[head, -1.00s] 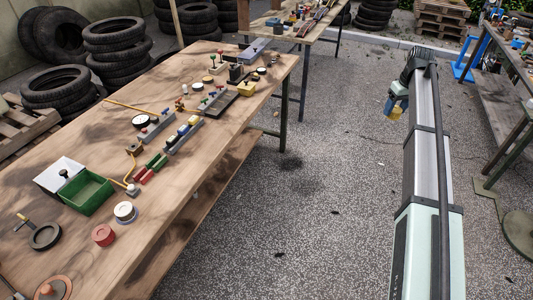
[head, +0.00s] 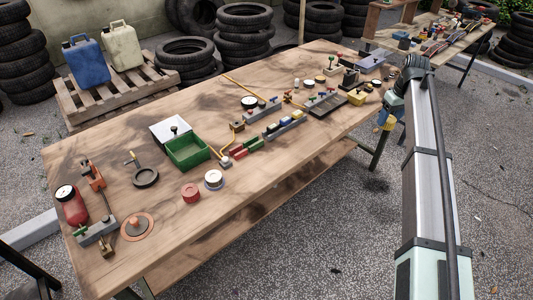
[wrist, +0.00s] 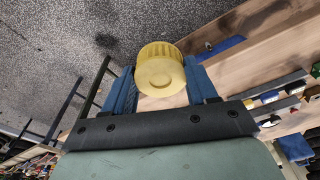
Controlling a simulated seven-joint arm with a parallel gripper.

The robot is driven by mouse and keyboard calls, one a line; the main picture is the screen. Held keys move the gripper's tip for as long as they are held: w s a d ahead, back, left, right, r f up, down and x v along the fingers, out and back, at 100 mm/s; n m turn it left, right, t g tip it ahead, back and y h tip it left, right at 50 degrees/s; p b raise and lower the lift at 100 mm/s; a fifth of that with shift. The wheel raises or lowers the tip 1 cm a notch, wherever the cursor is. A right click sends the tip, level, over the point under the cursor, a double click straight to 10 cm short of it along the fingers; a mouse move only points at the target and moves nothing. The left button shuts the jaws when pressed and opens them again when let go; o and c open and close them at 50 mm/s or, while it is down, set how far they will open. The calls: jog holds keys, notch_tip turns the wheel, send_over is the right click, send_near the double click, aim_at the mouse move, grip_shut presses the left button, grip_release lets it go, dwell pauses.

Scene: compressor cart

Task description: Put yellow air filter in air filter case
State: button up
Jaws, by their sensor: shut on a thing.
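A yellow ribbed round air filter (wrist: 160,72) sits between the blue fingers of my gripper (wrist: 158,76), which is shut on it. In the head view the yellow filter (head: 389,124) shows small below my gripper (head: 388,112), off the near right edge of the workbench. An open green box (head: 187,154) with a white lid part (head: 170,130) beside it stands on the left half of the bench. It looks like the air filter case, but no label can be read. My gripper is far to its right.
The wooden bench (head: 120,180) holds a red round part (head: 190,193), a white round part (head: 214,180), a red bottle (head: 71,205) and valve blocks. Jerrycans on a pallet (head: 80,112) and stacked tyres stand behind. Open floor lies at the front right.

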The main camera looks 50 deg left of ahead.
jog(key=s+a+n, duration=0.3)
jog(key=s+a, duration=1.1)
jog(key=a, duration=0.4)
jog(key=n+g, duration=0.1)
jog(key=n, duration=0.7)
send_over(145, 177)
notch_tip(145, 177, down, 2)
jog(key=shift+w+d+f, duration=0.1)
jog(key=shift+d+f, duration=0.05)
jog(key=shift+f, duration=4.6)
jog(key=shift+f, duration=0.1)
jog(key=o, duration=1.1)
